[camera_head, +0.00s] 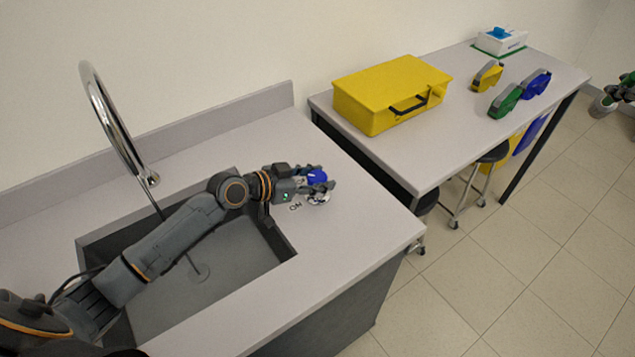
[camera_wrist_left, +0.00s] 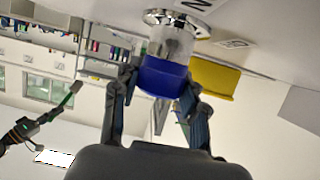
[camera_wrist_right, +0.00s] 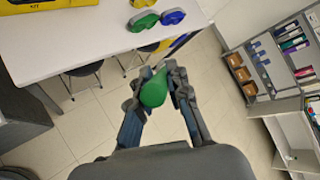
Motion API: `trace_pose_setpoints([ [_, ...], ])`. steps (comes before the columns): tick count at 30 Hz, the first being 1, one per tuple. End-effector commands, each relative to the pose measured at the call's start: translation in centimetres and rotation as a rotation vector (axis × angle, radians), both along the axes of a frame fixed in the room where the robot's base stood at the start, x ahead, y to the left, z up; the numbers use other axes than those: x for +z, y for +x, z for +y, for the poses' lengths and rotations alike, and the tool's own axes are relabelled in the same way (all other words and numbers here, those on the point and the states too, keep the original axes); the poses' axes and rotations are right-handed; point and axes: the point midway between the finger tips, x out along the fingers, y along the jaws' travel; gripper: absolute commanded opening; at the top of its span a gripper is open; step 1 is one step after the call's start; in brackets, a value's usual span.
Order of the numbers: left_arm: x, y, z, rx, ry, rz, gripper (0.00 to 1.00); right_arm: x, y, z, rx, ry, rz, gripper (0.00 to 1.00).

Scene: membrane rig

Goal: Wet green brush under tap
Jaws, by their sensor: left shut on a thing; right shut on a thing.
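The chrome tap (camera_head: 104,112) arches over the grey sink (camera_head: 205,275), its spout end above the basin. My left gripper (camera_head: 320,186) reaches across the sink and is shut on a blue-collared tap knob (camera_wrist_left: 163,77) with a chrome base on the counter. An ON label (camera_head: 296,207) lies beside it. No water stream shows at the spout. My right gripper (camera_wrist_right: 155,82) is shut on the green brush (camera_wrist_right: 154,92), seen nearly end-on in the right wrist view.
Shelves (camera_wrist_right: 270,65) show at right in the right wrist view. The floor (camera_head: 520,260) in front is clear.

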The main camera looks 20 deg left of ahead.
Motion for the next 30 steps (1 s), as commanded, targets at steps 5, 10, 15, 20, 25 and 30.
trace_pose_setpoints([
  [5,-0.9,0.1,0.1,-0.066,0.003,-0.006,0.12,-4.3,0.0,0.0,0.0,0.0,0.0,0.0],
  [10,-1.0,0.1,0.1,-0.147,0.002,-0.006,0.12,-8.0,0.0,0.0,0.0,0.0,0.0,0.0],
  [15,-0.8,0.1,0.1,-0.234,0.002,-0.005,0.12,-11.0,0.0,0.0,0.0,0.0,0.0,0.0],
  [20,-0.7,0.1,0.1,-0.32,-0.001,-0.005,0.12,-13.5,0.0,0.0,0.0,0.0,0.0,0.0],
  [25,-0.6,0.1,0.0,-0.424,-0.002,-0.003,0.12,-15.7,0.0,0.0,0.0,0.0,0.0,0.0],
  [30,-0.4,0.1,0.0,-0.537,-0.004,-0.003,0.12,-17.4,0.0,0.0,0.0,0.0,0.0,0.0],
])
